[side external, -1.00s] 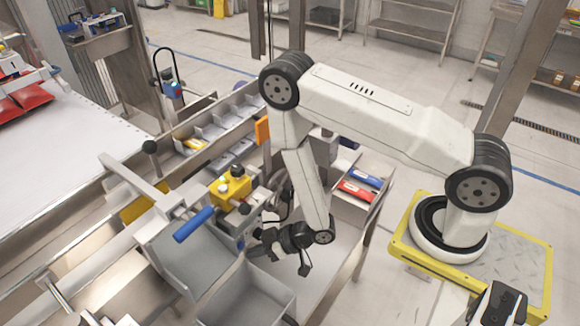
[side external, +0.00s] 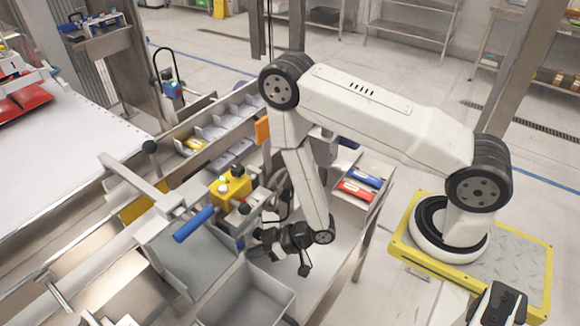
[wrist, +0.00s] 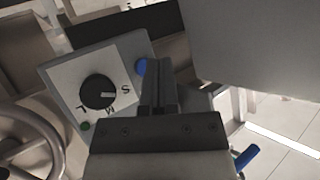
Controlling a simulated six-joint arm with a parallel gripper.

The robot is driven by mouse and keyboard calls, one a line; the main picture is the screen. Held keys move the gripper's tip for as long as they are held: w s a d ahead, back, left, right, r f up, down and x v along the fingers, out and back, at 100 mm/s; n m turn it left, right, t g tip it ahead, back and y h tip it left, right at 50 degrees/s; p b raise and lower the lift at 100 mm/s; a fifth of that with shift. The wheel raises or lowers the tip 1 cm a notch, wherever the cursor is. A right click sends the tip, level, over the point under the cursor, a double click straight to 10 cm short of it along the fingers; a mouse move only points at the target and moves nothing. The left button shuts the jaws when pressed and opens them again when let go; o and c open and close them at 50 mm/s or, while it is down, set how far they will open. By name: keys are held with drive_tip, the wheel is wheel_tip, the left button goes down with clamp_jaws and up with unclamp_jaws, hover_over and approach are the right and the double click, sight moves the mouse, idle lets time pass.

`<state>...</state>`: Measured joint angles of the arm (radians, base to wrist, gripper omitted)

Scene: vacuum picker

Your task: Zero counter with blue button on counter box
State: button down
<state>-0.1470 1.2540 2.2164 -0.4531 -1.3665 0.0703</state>
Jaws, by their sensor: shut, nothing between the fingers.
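In the wrist view a grey box (wrist: 60,70) carries a white plate with a black dial (wrist: 97,92) marked S, M and L, and a small green button (wrist: 85,127). A round blue button (wrist: 141,66) shows at the box's right edge, close to the left of my fingers. My gripper (wrist: 159,72) is shut and empty, its tips beside the blue button; I cannot tell whether they touch anything. In the side view my gripper (side external: 257,248) is low beside the station, and the blue button cannot be made out there.
A yellow block (side external: 232,188) with black knobs and a blue-handled lever (side external: 194,224) stand left of my gripper. A grey open bin (side external: 245,305) is below. A tray with blue (side external: 362,178) and red (side external: 357,191) packs is behind. A handwheel (wrist: 30,135) is at the wrist view's left.

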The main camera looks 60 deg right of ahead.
drive_tip(key=shift+w, duration=0.15)
drive_tip(key=shift+w, duration=0.3)
drive_tip(key=shift+w, duration=0.35)
idle(1.0)
drive_tip(key=shift+s, duration=0.8)
drive_tip(key=shift+s, duration=0.1)
idle(0.3)
drive_tip(key=shift+s, duration=2.4)
drive_tip(key=shift+w, duration=0.15)
